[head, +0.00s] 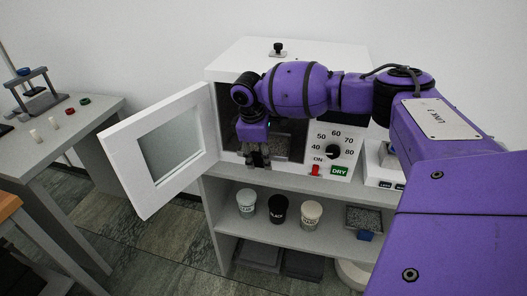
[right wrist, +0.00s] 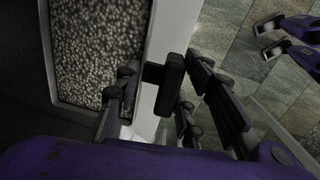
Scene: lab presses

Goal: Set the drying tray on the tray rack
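The drying tray (right wrist: 98,40), full of grey pellets, is in the chamber of the white dryer (head: 228,66); part of it shows in the head view (head: 281,143) behind my gripper. Its dark handle (right wrist: 166,82) sticks out past the pale front edge. My right gripper (head: 257,158) is at the chamber opening; in the right wrist view (right wrist: 170,98) its fingers are apart, one on each side of the handle, with gaps visible. Contact cannot be told. I cannot identify the tray rack for certain.
The dryer door (head: 205,118) stands open to the left. The shelf below holds several cups, including a black one (head: 278,208), and a pellet-filled tray (head: 364,217) with a blue handle. A white device (head: 377,177) stands right of the dryer. A side bench (head: 85,125) is at left.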

